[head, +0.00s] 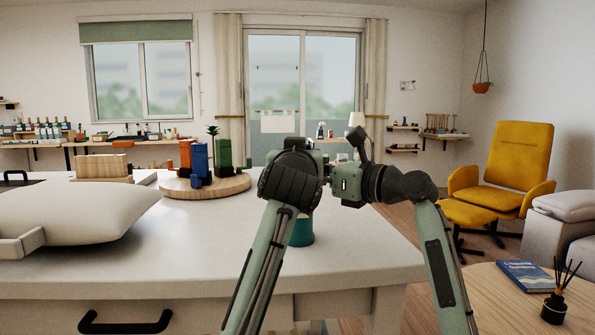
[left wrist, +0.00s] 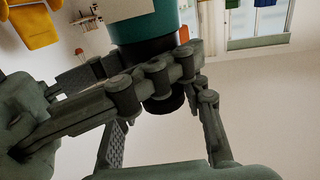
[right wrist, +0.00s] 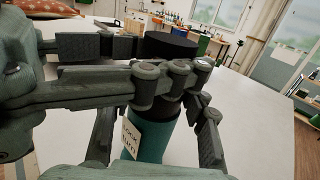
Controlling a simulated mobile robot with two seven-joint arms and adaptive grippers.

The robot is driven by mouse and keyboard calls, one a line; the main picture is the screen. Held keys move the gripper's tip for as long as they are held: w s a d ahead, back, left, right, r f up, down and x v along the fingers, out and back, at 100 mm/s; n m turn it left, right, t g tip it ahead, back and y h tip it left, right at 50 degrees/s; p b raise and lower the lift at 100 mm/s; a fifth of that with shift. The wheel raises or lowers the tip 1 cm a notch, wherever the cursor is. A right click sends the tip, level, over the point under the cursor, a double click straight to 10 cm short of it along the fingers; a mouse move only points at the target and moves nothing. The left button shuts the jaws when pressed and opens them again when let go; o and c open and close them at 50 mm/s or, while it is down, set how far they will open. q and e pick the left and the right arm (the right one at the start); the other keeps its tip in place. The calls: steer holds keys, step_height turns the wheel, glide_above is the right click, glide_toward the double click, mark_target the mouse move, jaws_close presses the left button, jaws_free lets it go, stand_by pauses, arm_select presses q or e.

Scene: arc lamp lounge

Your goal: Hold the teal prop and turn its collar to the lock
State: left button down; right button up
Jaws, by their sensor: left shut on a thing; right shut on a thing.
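The teal prop (head: 302,232) shows low behind my left forearm in the head view, over the white table; its upper part is hidden. The right wrist view shows its teal body (right wrist: 150,145) with a pale lettered label (right wrist: 131,140) and a black top (right wrist: 170,44). The left wrist view shows the teal body (left wrist: 143,22) upside down, with a dark band and black end (left wrist: 165,105). My left gripper (head: 300,170) and right gripper (head: 342,180) are close together, both shut on the prop around its dark part. Which one holds the collar is unclear; the contacts are partly hidden.
The white table (head: 190,240) has clear room left of my arms. A round wooden board (head: 205,190) with colored blocks and a pale cushion (head: 85,212) stand further left. A wooden side table (head: 500,300) with a book and a diffuser is at right.

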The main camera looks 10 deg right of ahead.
steer(key=shift+d+h, duration=0.1)
steer(key=shift+h, duration=0.2)
steer(key=o, duration=1.2)
